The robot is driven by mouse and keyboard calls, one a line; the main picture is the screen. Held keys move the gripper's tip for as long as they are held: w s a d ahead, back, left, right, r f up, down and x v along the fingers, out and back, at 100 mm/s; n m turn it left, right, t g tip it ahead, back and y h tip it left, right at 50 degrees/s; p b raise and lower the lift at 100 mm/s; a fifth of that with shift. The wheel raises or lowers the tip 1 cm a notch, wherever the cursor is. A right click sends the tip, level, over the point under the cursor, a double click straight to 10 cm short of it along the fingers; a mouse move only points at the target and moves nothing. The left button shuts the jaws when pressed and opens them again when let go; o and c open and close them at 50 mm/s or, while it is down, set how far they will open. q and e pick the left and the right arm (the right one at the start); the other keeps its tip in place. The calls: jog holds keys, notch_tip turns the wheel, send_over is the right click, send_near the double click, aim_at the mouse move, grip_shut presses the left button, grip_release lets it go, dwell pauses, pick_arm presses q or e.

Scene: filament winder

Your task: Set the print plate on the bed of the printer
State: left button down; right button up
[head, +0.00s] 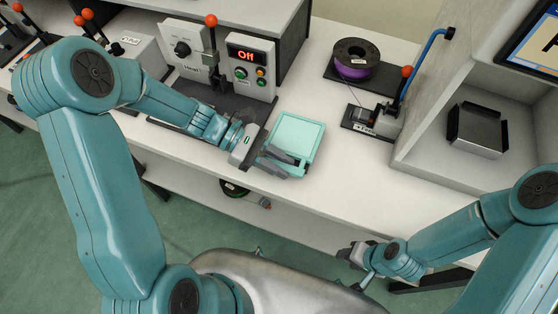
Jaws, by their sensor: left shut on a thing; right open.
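A pale teal square plate (298,132), which I take for the print plate, is over the white bench in the middle of the head view. My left gripper (283,160) is shut on its near left edge. I cannot tell whether the plate touches the bench. The printer (437,92) is the grey open-fronted housing at the right. A dark block with a lighter front (478,130) inside it looks like the bed, and its top shows no plate. My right gripper (352,266) is open and empty, low in front of the bench.
A purple spool (357,59) stands on a dark base at the back. A control box reading "Off" (247,66) is behind my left gripper.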

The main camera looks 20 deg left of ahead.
pick_arm(q)
jog(key=c, duration=0.9)
grip_release()
jog(key=shift+f, duration=0.25)
jog(key=b+v, duration=0.1)
jog(key=v, duration=1.5)
jog(key=shift+s+a+r+b, duration=0.1)
jog(key=shift+s+a+b, duration=0.1)
jog(key=shift+b, duration=0.15)
